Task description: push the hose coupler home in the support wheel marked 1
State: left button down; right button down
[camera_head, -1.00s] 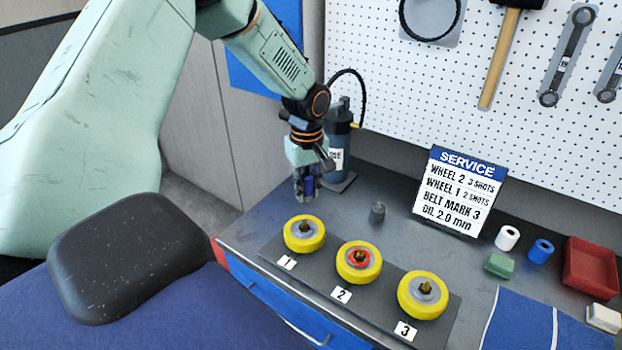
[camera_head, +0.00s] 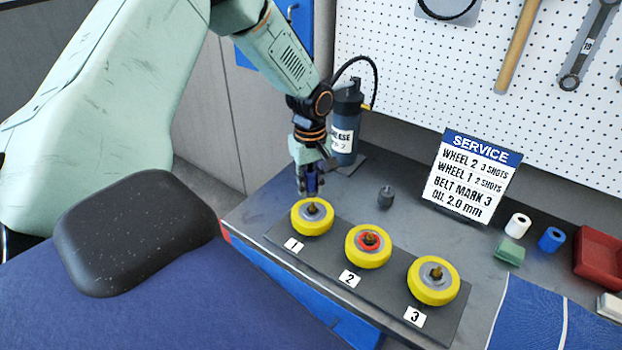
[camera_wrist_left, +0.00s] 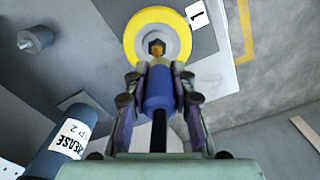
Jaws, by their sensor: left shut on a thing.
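The yellow support wheel marked 1 (camera_head: 298,227) lies flat at the left end of a dark strip, with a brass fitting (camera_head: 311,208) at its grey hub. My left gripper (camera_head: 309,190) points down just above this wheel. It is shut on the blue hose coupler (camera_wrist_left: 158,88), which has a black hose below it in the left wrist view. There the coupler's end lines up with the brass fitting (camera_wrist_left: 156,47) in wheel 1 (camera_wrist_left: 133,38). I cannot tell whether they touch. My right gripper is not in view.
Wheel 2 (camera_head: 355,258), with a red hub, and wheel 3 (camera_head: 420,290) stand along the strip. A grease canister (camera_head: 345,120) stands behind my gripper. A small grey part (camera_head: 385,198) and the service sign (camera_head: 468,178) are to the right.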

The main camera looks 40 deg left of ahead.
pick_arm(q)
jog(key=shift+f, duration=0.45)
jog(key=shift+w+d+f, duration=0.15)
jog(key=shift+d, duration=0.35)
jog(key=shift+a+f, duration=0.1)
jog(key=shift+a, duration=0.3)
jog(key=shift+w+d, duration=0.1)
jog(key=shift+d, duration=0.35)
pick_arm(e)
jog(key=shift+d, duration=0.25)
pick_arm(q)
jog(key=shift+a, duration=0.2)
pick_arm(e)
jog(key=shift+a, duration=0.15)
pick_arm(q)
jog(key=shift+d, duration=0.25)
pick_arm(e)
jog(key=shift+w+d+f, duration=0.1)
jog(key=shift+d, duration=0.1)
